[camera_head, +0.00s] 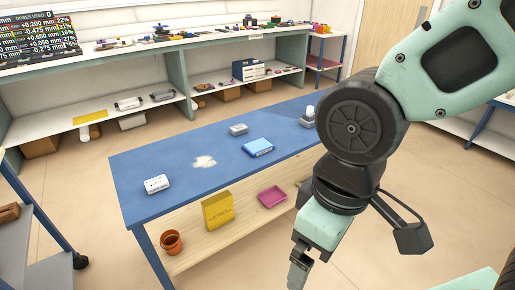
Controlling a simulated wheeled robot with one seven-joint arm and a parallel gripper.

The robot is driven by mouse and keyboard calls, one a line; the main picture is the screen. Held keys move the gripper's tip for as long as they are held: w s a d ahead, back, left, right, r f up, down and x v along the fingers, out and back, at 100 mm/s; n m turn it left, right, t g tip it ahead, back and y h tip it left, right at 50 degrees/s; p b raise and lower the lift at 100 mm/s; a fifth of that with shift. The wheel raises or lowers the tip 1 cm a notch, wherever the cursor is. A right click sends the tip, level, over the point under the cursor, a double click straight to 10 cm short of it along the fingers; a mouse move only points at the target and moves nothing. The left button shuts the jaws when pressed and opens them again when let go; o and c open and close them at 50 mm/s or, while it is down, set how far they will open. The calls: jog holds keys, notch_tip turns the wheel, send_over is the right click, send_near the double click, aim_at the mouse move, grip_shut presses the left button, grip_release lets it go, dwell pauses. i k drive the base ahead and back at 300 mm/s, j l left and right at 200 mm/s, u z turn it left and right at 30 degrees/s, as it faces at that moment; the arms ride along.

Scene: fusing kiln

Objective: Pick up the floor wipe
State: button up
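No object here can be named as the floor wipe with certainty. A flat light-blue item (258,147), like a folded cloth or pack, lies on the blue tabletop (185,190) right of its middle. A whitish patch (204,162) lies to its left and could be powder or a crumpled cloth. My gripper (297,276) hangs low at the bottom of the view, in front of the table and apart from both items. Its fingers point down and are seen edge-on, so its opening is unclear. I see nothing held in it.
On the tabletop are a white labelled box (156,184), a grey item (238,129) and a grey-white object (307,117). The lower shelf holds a terracotta pot (171,242), a yellow box (217,210) and a pink tray (272,197). A grey cart (35,245) stands left; floor between is clear.

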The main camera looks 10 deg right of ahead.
aim_at(153, 185)
jog(key=i+j, duration=0.2)
jog(key=i+j+z, duration=0.1)
jog(key=j, duration=0.35)
jog(key=i+j, duration=0.3)
jog(key=i+j+z, duration=0.1)
jog(key=j, duration=0.25)
jog(key=i+j, duration=0.25)
jog(key=i+j+z, duration=0.1)
jog(key=j, duration=0.35)
jog(key=i+j, duration=0.25)
jog(key=j+z, duration=0.05)
jog(key=j, duration=0.05)
